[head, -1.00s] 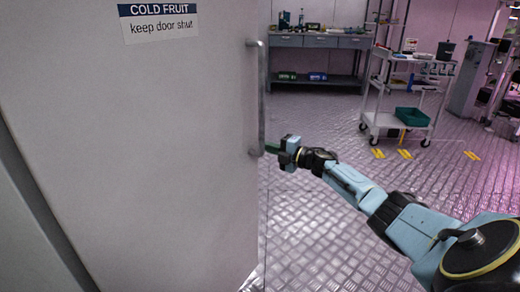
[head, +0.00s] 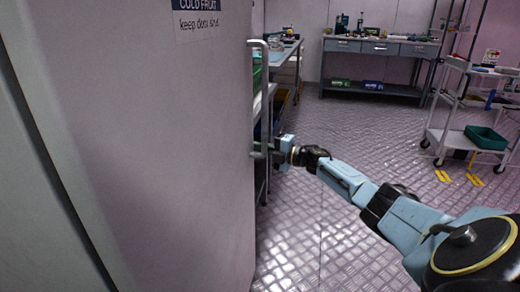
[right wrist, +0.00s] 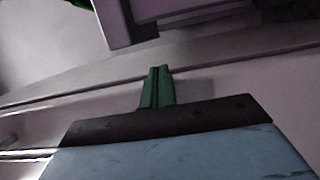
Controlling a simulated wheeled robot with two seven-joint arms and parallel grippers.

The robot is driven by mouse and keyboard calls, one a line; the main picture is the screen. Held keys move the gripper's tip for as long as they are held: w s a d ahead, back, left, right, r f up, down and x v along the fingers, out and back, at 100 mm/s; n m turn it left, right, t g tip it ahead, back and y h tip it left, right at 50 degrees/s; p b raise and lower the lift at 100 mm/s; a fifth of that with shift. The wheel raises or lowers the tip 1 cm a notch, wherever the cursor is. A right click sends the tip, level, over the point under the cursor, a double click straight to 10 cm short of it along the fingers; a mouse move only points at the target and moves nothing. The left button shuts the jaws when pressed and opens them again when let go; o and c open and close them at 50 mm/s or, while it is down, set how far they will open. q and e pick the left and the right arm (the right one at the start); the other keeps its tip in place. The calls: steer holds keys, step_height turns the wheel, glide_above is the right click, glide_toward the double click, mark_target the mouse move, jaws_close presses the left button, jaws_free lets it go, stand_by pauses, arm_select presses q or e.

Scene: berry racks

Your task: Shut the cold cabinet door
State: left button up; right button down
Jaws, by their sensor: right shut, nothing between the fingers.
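The cold cabinet door (head: 165,150) is a large pale grey panel filling the left of the head view. It appears to stand open, its free edge out in the room. Its label (head: 197,14) is cut off at the top. A vertical bar handle (head: 264,85) runs along its right edge. My right gripper (head: 270,151) is at the handle's lower end, by the door's edge. Whether it touches is unclear. In the right wrist view its green fingers (right wrist: 157,87) are together and empty, pointing at a pale surface. My left gripper is not in view.
Behind the door's edge is a rack or bench (head: 286,62) with green items. A grey workbench (head: 375,46) stands at the back. A white cart (head: 447,137) with a green bin (head: 486,138) stands at the right. The metal floor (head: 315,225) between is clear.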

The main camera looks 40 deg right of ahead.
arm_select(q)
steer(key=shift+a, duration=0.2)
arm_select(e)
steer(key=shift+w+a, duration=0.4)
steer(key=shift+w, duration=0.2)
